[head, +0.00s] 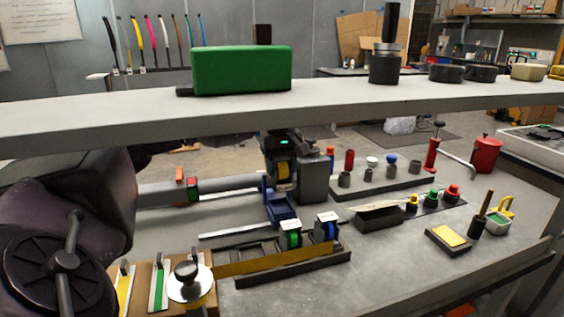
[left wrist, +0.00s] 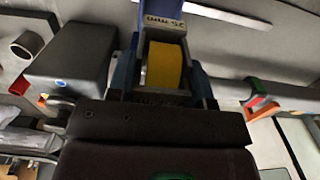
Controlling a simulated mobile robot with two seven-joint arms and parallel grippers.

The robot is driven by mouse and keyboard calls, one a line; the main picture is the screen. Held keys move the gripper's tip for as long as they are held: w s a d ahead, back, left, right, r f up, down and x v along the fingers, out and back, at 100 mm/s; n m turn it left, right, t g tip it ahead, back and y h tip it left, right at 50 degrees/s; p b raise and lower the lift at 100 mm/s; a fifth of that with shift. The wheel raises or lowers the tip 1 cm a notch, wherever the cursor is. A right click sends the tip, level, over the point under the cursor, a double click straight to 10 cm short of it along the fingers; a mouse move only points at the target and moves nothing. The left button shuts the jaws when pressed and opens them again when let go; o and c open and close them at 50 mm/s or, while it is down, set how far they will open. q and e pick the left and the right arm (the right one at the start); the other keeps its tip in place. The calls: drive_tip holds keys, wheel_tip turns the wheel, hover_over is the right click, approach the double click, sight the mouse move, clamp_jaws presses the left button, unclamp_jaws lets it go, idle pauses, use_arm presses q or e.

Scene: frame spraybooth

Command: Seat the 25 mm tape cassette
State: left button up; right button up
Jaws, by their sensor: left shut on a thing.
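The cassette with yellow tape (head: 284,171) is in the grip of my left gripper (head: 281,157), near the middle of the head view. A blue holder (head: 279,211) stands just below the cassette in the head view. Blue parts also flank the roll in the left wrist view (left wrist: 126,72). I cannot tell whether the cassette touches the holder. The fingertips are mostly hidden. My right gripper is not in view.
A grey block (head: 313,180) stands close right of the cassette. A slotted rack (head: 290,268) in front holds green-tape (head: 291,238) and blue-tape (head: 327,229) cassettes. A shelf (head: 150,115) crosses above with a green box (head: 242,70).

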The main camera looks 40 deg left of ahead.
sight(282, 187)
use_arm(q)
drive_tip(key=shift+f, duration=0.95)
drive_tip(key=shift+f+b, duration=0.3)
drive_tip(key=shift+f, duration=1.05)
drive_tip(key=shift+f+b, duration=0.5)
drive_tip(key=shift+f, duration=0.4)
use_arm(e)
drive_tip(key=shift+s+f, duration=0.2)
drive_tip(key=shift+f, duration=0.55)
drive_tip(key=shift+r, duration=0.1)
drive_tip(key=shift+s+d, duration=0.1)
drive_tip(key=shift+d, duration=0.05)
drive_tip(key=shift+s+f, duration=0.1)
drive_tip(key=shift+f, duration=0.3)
